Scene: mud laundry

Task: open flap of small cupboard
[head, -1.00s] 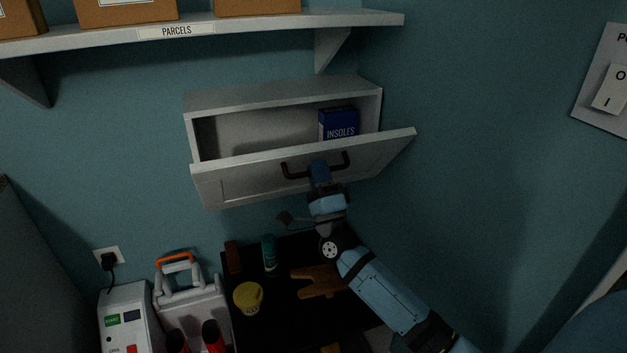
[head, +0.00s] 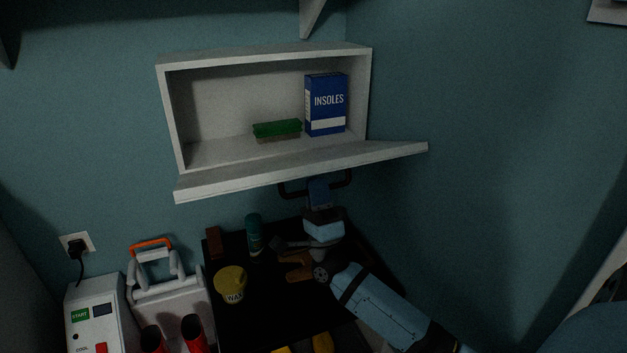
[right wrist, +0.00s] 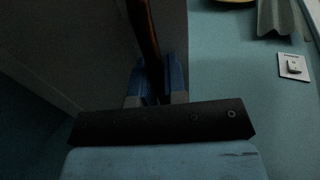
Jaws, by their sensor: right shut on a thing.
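The small cupboard (head: 220,62) hangs on the teal wall in the head view, its front open. Its white flap (head: 300,172) is hinged at the bottom and tilted far down and outward, close to level. The dark handle (head: 345,183) is on the flap's outer face, now underneath. My right gripper (head: 318,188) is below the flap, shut on the handle. In the right wrist view the blue fingers (right wrist: 157,82) close around the dark handle bar (right wrist: 143,35), beside the flap's face. My left gripper is not in view.
Inside the cupboard are a blue insoles box (head: 325,105) and a green-topped brush (head: 277,130). Below, a black surface (head: 265,310) holds a yellow-lidded tin (head: 230,284) and a green bottle (head: 254,235). A wall is close on the right.

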